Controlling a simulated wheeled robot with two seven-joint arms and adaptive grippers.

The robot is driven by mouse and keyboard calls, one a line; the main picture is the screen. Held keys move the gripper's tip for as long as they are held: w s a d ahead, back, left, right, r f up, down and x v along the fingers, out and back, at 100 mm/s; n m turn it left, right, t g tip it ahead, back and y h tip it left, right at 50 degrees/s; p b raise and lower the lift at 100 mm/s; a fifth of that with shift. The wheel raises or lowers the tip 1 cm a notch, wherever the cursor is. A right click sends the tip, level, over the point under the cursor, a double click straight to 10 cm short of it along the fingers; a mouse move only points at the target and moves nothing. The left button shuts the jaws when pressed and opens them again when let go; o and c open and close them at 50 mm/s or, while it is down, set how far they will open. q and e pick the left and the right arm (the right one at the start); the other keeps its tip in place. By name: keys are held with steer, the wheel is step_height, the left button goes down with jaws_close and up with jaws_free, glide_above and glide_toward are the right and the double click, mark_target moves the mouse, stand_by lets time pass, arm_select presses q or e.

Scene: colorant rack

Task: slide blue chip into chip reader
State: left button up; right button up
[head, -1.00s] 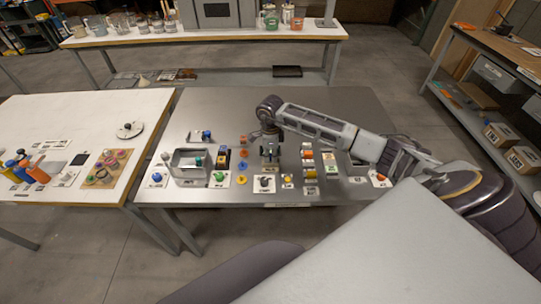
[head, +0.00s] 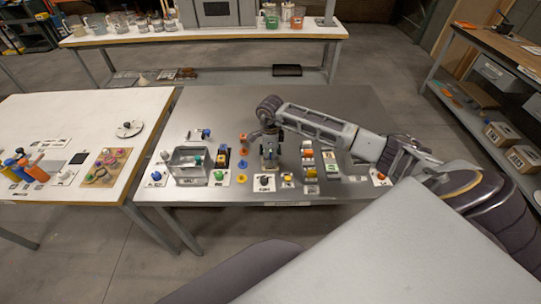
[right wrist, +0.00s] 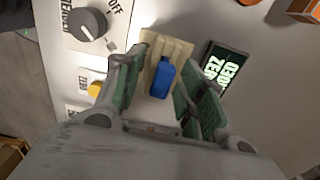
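The blue chip (right wrist: 161,77) shows in the right wrist view, on or partly in a beige block (right wrist: 178,46) that looks like the chip reader. How deep it sits in the block I cannot tell. My right gripper (right wrist: 164,100) is open around the chip, one green-padded finger on each side, with visible gaps between pads and chip. In the head view my right gripper (head: 269,160) is low over the middle of the grey table and hides the chip and block. My left gripper is not in view.
In the wrist view a grey knob (right wrist: 87,24) marked OFF, a yellow button (right wrist: 96,88) and a dark display (right wrist: 222,66) with green text lie close around the gripper. In the head view, colored discs and a clear box (head: 190,163) stand to the left. The grey table's back (head: 220,103) is clear.

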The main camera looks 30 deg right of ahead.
steer(key=shift+r, duration=0.15)
step_height(320, 180, up, 12)
steer(key=shift+f, duration=0.2)
stand_by(0.5)
stand_by(0.8)
